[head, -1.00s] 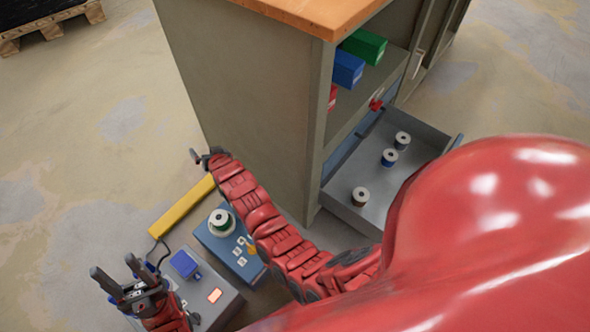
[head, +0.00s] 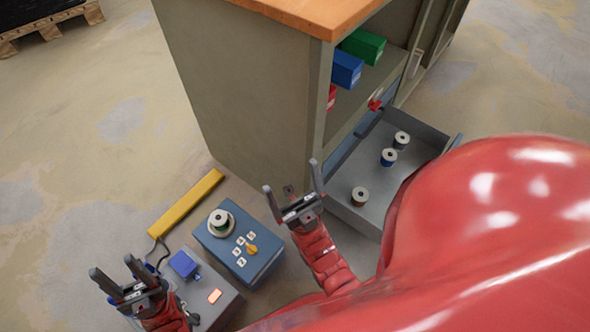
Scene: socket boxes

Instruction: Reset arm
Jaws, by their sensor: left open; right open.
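My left gripper (head: 121,284) is open and empty at the lower left, above the grey socket box. My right gripper (head: 295,192) is open and empty in the middle, in front of the cabinet and to the left of the open drawer. The blue socket box (head: 262,258) stands on the floor to the left of my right gripper, with a spool (head: 220,221) on its top and a yellow-orange knob (head: 251,248). The grey socket box (head: 222,300) has a blue plug-like piece (head: 184,264) and a lit orange-red switch (head: 214,296). My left arm hides part of it.
A grey-green cabinet (head: 235,95) with a wooden top stands behind. Its open drawer (head: 366,215) holds three spools. Green (head: 363,46), blue (head: 347,68) and red boxes sit on its shelf. A yellow bar (head: 186,203) lies on the floor.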

